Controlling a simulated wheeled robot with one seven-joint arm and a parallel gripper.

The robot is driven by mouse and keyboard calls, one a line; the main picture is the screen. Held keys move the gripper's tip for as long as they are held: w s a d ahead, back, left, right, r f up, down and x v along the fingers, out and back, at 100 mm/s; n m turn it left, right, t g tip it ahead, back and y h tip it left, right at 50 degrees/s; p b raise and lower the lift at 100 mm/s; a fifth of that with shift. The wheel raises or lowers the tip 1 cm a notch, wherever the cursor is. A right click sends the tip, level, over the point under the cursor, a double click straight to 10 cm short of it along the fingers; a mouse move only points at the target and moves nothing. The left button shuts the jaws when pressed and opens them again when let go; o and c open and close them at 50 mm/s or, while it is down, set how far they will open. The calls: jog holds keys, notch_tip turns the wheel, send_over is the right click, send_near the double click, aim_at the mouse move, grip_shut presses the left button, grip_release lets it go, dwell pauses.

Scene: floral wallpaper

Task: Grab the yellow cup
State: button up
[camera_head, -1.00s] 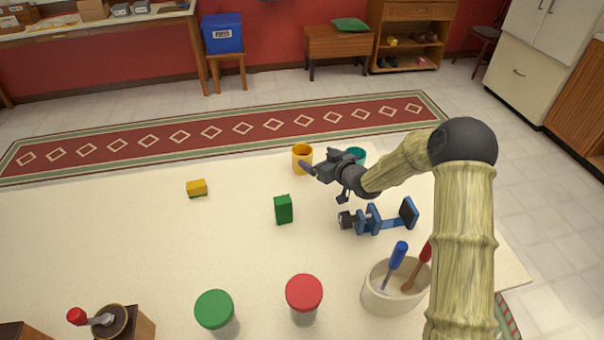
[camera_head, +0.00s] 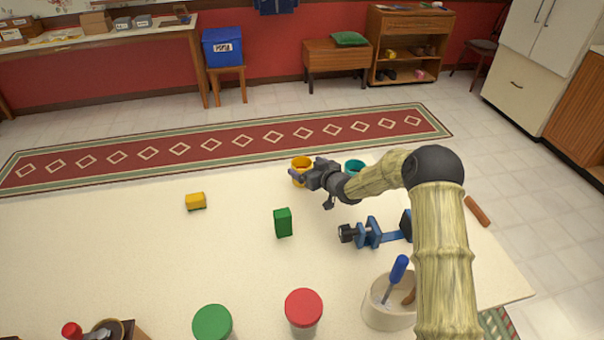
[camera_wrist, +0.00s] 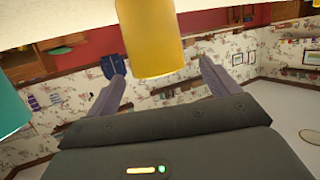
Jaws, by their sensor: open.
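The yellow cup (camera_head: 302,163) stands near the far edge of the cream table, partly hidden by my gripper in the head view. In the wrist view the yellow cup (camera_wrist: 158,38) hangs from the top of the picture, between and beyond my two fingers. My gripper (camera_head: 296,176) is open and empty, with its tips close to the cup. In the wrist view its fingers (camera_wrist: 163,78) are spread on either side of the cup. I cannot tell whether either finger touches it.
A teal cup (camera_head: 354,166) stands just right of the yellow one and shows in the wrist view (camera_wrist: 12,108). Jars and a utensil crock (camera_head: 386,312) line the front. The table's left middle is clear.

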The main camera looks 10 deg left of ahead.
aim_at(297, 160)
jog(key=shift+w+a, duration=0.15)
jog(key=shift+a, duration=0.05)
jog(key=shift+p+x, duration=0.35)
jog(key=shift+x, duration=2.3)
jog(key=shift+d, duration=0.15)
jog(key=c, duration=1.1)
notch_tip(297, 160, up, 10)
